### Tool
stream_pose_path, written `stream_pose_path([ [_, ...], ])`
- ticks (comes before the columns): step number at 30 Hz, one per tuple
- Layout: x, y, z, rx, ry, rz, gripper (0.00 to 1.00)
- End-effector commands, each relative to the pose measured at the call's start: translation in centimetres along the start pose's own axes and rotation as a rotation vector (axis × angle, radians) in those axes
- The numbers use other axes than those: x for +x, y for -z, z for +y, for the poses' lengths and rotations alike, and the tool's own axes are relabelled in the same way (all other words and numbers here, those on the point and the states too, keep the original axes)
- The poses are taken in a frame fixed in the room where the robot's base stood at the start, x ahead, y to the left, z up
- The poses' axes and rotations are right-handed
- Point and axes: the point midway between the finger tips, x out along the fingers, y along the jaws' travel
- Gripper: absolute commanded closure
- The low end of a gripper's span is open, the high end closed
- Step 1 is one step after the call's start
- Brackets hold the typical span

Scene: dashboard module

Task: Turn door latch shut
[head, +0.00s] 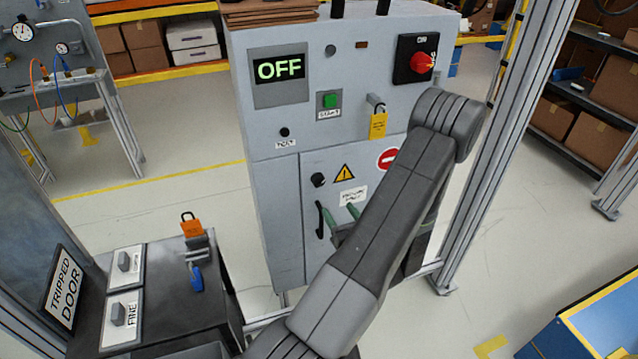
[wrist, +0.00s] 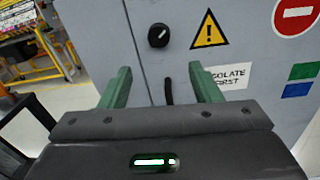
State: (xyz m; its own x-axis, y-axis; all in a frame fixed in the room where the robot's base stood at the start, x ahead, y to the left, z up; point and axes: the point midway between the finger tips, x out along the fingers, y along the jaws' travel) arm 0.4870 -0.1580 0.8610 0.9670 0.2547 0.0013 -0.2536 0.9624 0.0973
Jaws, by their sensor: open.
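The door latch (head: 318,180) is a small round black knob on the grey cabinet door, near its left edge. In the wrist view the latch (wrist: 158,36) shows a pale mark running diagonally up to the right. My gripper (head: 345,221) is open and empty, its green fingers pointing at the door below and right of the latch in the head view. In the wrist view my gripper (wrist: 159,74) has its two fingers spread either side of the picture's middle, below the latch. A black door handle (head: 320,220) is below the latch, partly visible between the fingers (wrist: 169,91).
The cabinet display (head: 279,69) reads OFF. A dark bench (head: 171,280) with an orange padlock (head: 191,228) stands at left. A metal post (head: 490,150) rises at right.

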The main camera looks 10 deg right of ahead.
Motion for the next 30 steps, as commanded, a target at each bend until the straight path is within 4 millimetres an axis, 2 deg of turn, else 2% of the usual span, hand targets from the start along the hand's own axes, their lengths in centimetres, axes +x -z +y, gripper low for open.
stream_pose_path([
  [9,6.5,-0.3,0.3,-0.002,-0.008,0.001,0.43],
  [15,10.0,-0.2,0.2,-0.003,-0.006,0.0,0.43],
  [21,11.8,-0.1,0.2,-0.001,-0.004,0.002,0.43],
  [30,12.1,0.0,0.2,-0.001,-0.003,0.001,0.43],
])
